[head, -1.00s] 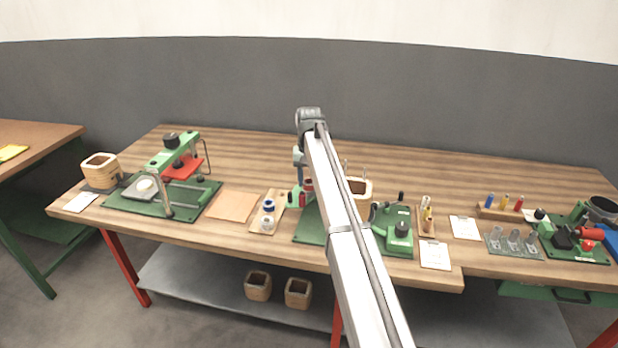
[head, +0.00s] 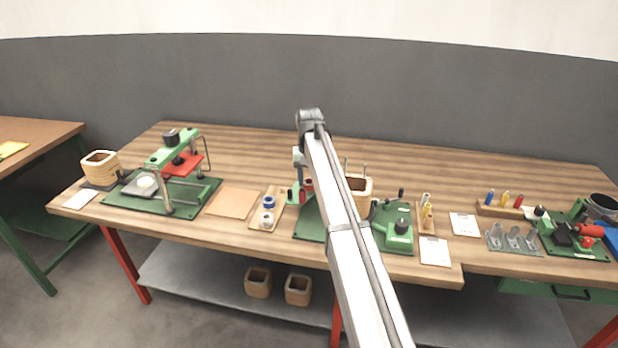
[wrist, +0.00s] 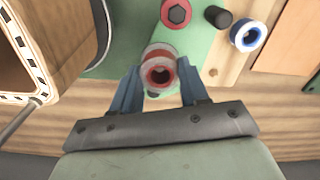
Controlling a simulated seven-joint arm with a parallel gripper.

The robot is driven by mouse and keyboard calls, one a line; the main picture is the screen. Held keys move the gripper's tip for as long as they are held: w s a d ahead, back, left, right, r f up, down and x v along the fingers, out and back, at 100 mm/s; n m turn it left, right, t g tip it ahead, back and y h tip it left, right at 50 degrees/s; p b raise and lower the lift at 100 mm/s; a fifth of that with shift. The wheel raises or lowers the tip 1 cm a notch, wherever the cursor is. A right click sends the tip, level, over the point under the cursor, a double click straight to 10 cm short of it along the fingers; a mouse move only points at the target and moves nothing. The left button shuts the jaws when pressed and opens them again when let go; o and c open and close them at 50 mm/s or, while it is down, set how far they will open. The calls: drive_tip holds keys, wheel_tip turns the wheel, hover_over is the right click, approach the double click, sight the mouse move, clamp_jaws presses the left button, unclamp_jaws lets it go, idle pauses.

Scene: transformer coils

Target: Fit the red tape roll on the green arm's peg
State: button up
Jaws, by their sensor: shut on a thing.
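My gripper (wrist: 160,92) is shut on the red tape roll (wrist: 151,54), a pale-rimmed ring with a red core, seen from above between the blue fingers. The roll is over or at the near part of the green arm (wrist: 195,42). I cannot tell whether a peg is inside its hole or how high it sits. A red disc with a dark hex centre (wrist: 177,12) and a black upright knob (wrist: 217,17) lie just beyond. In the head view my arm hides most of the gripper; some green and red (head: 308,184) shows beside it.
A wooden board (head: 256,224) holds a blue tape roll (head: 268,202), also in the wrist view (wrist: 248,36). A wooden coil former (head: 360,185) stands close right of my gripper, with upright rods. A green winding device (head: 399,232) stands further right. The tabletop behind is clear.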

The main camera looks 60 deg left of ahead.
drive_tip(key=shift+f, duration=0.2)
drive_tip(key=o, duration=1.5)
drive_tip(key=shift+r, duration=0.1)
drive_tip(key=shift+r, duration=2.4)
